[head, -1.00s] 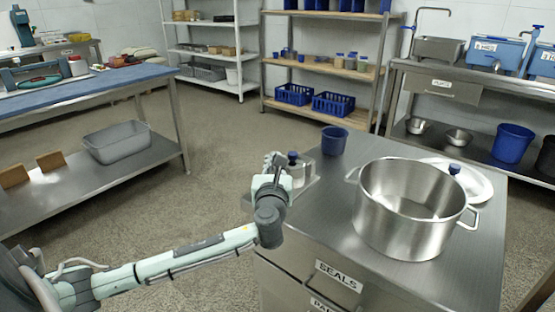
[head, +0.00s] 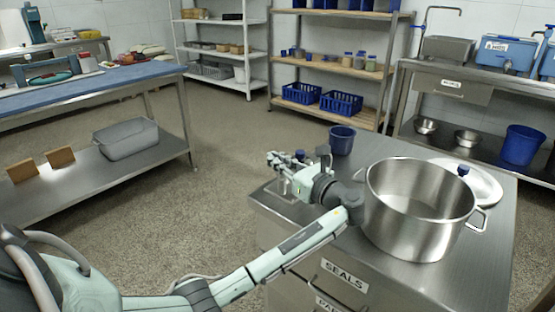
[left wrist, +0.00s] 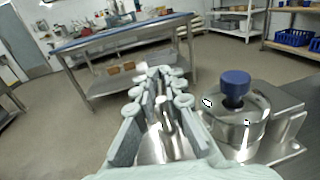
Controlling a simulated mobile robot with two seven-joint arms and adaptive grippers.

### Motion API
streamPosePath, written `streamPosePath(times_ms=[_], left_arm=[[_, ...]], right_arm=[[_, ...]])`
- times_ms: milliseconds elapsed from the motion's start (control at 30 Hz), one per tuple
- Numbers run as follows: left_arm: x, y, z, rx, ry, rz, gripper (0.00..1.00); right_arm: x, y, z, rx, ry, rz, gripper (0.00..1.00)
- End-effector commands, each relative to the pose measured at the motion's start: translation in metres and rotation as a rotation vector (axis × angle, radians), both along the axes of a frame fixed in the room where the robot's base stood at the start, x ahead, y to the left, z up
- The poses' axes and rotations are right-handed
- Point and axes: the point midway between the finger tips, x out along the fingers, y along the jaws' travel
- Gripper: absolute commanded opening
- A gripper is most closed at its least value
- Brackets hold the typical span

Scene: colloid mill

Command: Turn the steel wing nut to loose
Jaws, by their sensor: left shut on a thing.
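My left gripper (head: 279,168) reaches over the left edge of the steel cabinet top, beside the small steel mill with a blue knob (head: 300,155). In the left wrist view the gripper's (left wrist: 163,78) two fingers are closed in around a shiny steel part, the wing nut (left wrist: 161,108). The fingers hide much of it, and its wings cannot be made out clearly. The mill's round steel body (left wrist: 238,127) stands just right of the fingers, with its blue knob (left wrist: 235,85) on top. In the head view my arm and gripper cover most of the mill. My right gripper is not in view.
A large steel pot (head: 415,222) stands close to the right of my left wrist. Open floor lies left of the cabinet, toward the blue-topped table (head: 90,88).

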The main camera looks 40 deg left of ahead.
Motion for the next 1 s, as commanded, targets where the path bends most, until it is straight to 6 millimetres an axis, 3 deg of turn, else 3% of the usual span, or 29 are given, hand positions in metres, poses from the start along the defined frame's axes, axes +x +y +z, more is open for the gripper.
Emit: streamPosePath(times_ms=[600, 633, 800, 1000], left_arm=[[-0.0009, 0.0004, -0.0001, 0.000, -0.001, 0.045, 0.00], [-0.0009, 0.0005, -0.0001, 0.000, -0.001, 0.045, 0.09], [-0.0009, 0.0006, -0.0001, 0.000, -0.001, 0.045, 0.31], [-0.0010, 0.0007, -0.0001, 0.000, 0.000, 0.045, 0.33]], right_arm=[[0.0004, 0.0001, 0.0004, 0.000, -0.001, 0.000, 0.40], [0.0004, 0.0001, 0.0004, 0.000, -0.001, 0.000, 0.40], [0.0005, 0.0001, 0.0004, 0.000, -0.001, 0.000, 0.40], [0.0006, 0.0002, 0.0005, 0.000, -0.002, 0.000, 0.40]])
